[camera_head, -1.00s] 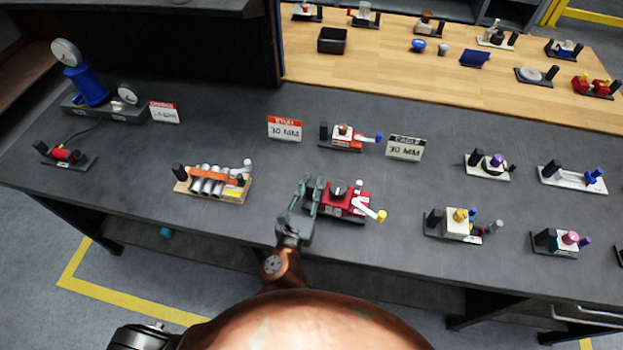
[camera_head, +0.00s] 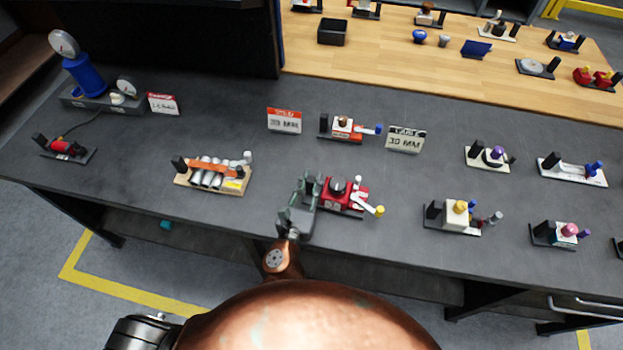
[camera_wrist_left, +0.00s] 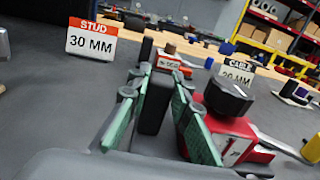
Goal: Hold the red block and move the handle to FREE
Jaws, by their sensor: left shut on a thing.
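The red block (camera_head: 346,194) sits on a dark base on the grey bench, with a black knob on top. Its white handle (camera_head: 366,203) points right and ends in a yellow tip (camera_head: 379,211). A black upright post (camera_wrist_left: 155,100) stands at the left end of the base. My left gripper (camera_head: 305,190) is at that end, its green fingers on either side of the post and shut on it. In the left wrist view the red block (camera_wrist_left: 230,135) lies just right of the fingers. No FREE mark is readable. My right gripper is not in view.
A STUD sign (camera_head: 284,121) and a CABLE sign (camera_head: 405,140) stand behind, with a smaller red and white device (camera_head: 347,129) between them. A device with silver cylinders (camera_head: 212,176) is to the left. A cream block device (camera_head: 455,215) is to the right.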

